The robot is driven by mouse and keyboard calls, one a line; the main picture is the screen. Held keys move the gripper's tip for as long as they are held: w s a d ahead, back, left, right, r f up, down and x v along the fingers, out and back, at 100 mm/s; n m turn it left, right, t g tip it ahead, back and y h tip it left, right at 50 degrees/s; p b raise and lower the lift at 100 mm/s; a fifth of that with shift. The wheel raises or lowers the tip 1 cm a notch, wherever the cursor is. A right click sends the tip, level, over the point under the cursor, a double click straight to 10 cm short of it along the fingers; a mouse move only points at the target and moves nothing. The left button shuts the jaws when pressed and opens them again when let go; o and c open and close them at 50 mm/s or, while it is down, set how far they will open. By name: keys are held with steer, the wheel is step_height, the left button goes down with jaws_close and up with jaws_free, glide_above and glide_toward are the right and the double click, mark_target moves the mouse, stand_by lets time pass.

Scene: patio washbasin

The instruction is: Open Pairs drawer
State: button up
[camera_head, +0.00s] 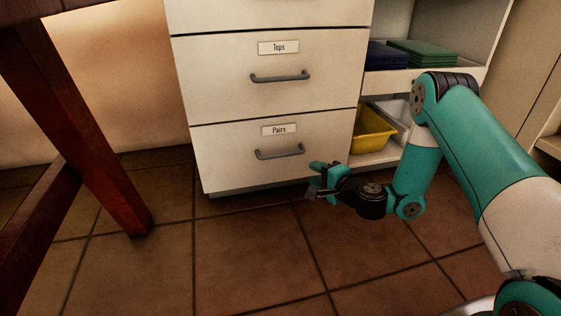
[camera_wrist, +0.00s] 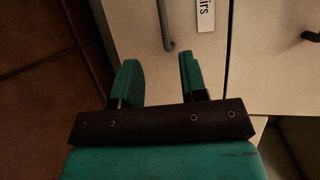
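The Pairs drawer (camera_head: 235,163) is the lower drawer in the white cabinet, shut flush, with a label reading "Pairs" and a grey bar handle (camera_head: 280,152). My gripper (camera_head: 313,180) is in front of the drawer, to the right of the handle and a little lower in the head view. In the wrist view, my gripper (camera_wrist: 158,78) has its two teal fingers apart with nothing between them. The drawer's handle (camera_wrist: 166,25) shows just beyond the fingertips, in line with the gap between them. The drawer's label (camera_wrist: 205,14) is partly cut off there.
The Tops drawer (camera_head: 230,72) above is shut. Open shelves on the right hold folded cloths (camera_head: 422,52) and a yellow bin (camera_head: 374,131). A dark wooden table leg (camera_head: 105,185) stands at left. Tiled floor (camera_head: 245,245) in front is clear.

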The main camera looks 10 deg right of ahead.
mark_target(280, 155)
steer(key=shift+b+x, duration=0.7)
steer(key=shift+x, duration=7.8)
steer(key=shift+r, duration=0.1)
jaws_close()
